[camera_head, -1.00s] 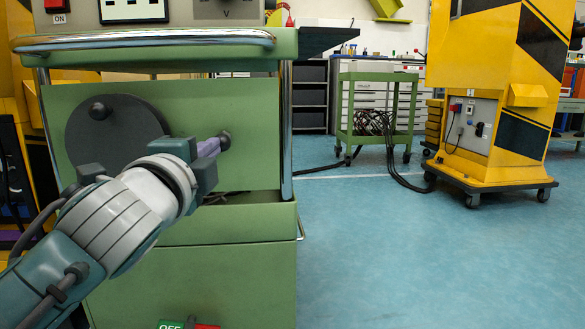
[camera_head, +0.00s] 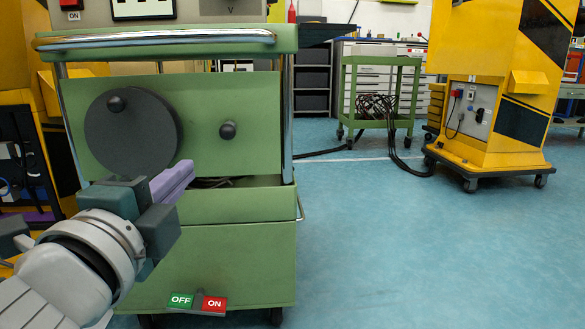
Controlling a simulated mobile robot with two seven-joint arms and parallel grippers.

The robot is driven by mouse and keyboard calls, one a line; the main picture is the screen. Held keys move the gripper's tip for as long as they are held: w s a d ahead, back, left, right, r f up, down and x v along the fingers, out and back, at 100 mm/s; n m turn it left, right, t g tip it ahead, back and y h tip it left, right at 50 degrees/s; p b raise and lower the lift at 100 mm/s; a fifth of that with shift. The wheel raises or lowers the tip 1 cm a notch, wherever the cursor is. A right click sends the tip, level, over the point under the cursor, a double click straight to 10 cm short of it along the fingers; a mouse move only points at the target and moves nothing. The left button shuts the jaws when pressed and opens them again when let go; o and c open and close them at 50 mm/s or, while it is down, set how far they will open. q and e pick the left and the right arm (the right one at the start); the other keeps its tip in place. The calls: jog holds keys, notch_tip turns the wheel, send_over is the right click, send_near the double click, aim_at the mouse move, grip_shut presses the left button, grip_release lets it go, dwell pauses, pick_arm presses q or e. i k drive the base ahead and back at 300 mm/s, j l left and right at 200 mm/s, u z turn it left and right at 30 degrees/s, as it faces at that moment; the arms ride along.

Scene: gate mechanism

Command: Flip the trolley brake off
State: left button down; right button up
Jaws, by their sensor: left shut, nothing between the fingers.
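The trolley brake (camera_head: 199,301) is at the bottom front edge of the green trolley (camera_head: 240,265). It has a green OFF side (camera_head: 181,300) on the left and a red ON side (camera_head: 214,304) on the right, with a dark part between them. The red side looks slightly lower in the picture. My left gripper (camera_head: 176,181) is shut and empty, with its purple fingers in front of the trolley's upper panel. It is above the brake and apart from it. My right gripper is not in view.
The trolley's front carries a dark round disc (camera_head: 123,131) with a knob and a second dark knob (camera_head: 227,130). A chrome handle rail (camera_head: 155,38) runs along its top. A yellow wheeled cabinet (camera_head: 490,90) stands at right. Blue floor (camera_head: 390,250) right of the trolley is clear.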

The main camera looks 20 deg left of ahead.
aim_at(185, 302)
jog(key=u, duration=1.35)
